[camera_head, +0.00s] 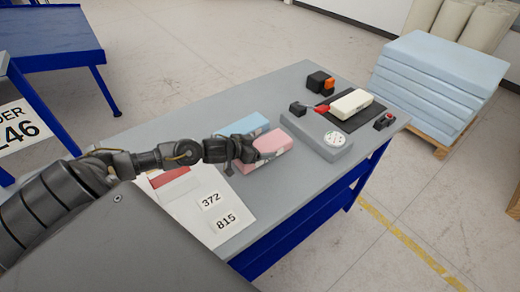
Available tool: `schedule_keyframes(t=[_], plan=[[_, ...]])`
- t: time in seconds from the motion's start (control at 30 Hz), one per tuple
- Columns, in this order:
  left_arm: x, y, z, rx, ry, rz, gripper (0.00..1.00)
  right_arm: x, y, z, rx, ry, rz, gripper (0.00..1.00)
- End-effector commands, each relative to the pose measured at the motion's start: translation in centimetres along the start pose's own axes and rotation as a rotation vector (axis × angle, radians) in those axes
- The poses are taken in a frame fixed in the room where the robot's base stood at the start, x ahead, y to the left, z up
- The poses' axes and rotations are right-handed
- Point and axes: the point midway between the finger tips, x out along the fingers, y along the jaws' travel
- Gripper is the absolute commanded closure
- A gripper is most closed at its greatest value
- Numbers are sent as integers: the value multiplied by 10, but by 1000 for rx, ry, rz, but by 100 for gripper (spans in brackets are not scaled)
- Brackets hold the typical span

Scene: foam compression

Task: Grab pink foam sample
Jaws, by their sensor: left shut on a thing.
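The pink foam sample (272,141) is a small block at the middle of the grey table, with its far right end showing past my gripper. My left gripper (248,152) comes in from the left and is shut on the near left end of the pink foam sample. Its dark fingers hide that end, and I cannot tell whether the block rests on the table. A light blue block (249,123) lies just behind the pink one. A red block (170,177) lies on the white sheet, partly hidden by my arm. My right gripper is not in view.
A white sheet (233,205) carries labels 372 and 815.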

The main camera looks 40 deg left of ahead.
Motion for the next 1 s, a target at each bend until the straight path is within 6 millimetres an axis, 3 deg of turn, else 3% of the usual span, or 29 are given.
schedule_keyframes(t=[0.17, 0.5, 0.8, 1.0], plan=[[-11, 0, -21, 6, 5, -1, 42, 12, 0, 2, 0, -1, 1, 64], [-33, 59, -85, 1, 8, 4, 42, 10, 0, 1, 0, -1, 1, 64], [-36, 113, -110, 1, 4, 2, 42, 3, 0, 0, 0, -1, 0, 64], [-36, 132, -118, 0, 2, 1, 42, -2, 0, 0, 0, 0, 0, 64]])
